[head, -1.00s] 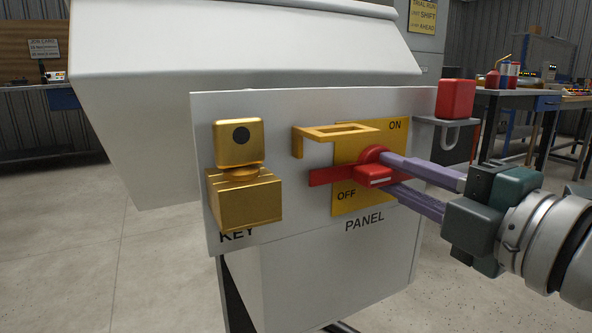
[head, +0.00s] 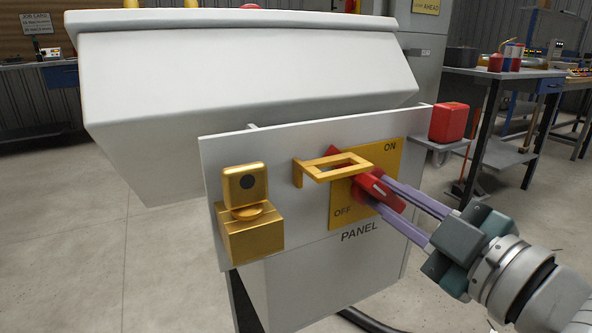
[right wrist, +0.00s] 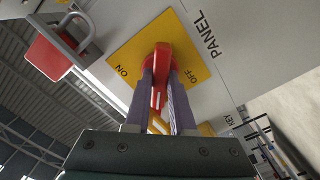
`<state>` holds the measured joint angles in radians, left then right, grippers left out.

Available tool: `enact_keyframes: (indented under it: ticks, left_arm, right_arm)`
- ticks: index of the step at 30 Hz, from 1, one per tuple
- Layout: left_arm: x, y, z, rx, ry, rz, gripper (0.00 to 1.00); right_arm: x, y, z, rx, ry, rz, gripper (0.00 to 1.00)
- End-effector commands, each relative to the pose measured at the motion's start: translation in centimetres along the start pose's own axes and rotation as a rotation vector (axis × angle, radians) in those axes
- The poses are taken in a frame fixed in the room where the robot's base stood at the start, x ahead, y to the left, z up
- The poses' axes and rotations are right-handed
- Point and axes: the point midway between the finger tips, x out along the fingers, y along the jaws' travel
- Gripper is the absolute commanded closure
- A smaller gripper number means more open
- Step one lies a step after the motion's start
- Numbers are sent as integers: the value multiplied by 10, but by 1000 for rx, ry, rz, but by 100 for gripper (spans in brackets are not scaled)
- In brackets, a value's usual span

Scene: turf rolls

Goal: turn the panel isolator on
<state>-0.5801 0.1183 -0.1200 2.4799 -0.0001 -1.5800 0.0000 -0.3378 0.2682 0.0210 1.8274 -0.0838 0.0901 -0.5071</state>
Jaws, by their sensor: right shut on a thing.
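My right gripper (head: 377,193) comes in from the right and is shut on this handle. In the right wrist view the two purple fingers (right wrist: 160,92) lie on either side of the red handle (right wrist: 161,62), on the yellow plate (right wrist: 131,57). A gold bracket (head: 310,172) hides part of the handle. My left gripper is not in view.
A gold key block (head: 250,232) stands out from the white board (head: 290,140), left of the isolator. A red padlock (head: 448,122) sits at the board's right edge. A sloped white cabinet (head: 235,80) rises behind. Workbenches (head: 505,78) stand farther back; floor at left is clear.

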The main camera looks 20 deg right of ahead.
Motion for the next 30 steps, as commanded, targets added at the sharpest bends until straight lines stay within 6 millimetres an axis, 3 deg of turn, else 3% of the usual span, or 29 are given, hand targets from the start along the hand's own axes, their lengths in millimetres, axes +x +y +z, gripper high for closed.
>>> enact_keyframes:
  ticks: [12, 30]
  left_arm:
    - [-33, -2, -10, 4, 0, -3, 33]
    - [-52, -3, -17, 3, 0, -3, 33]
  right_arm:
    - [0, 2, -1, 396, -3, -2, 100]
    - [0, 0, 0, 805, -2, -1, 100]
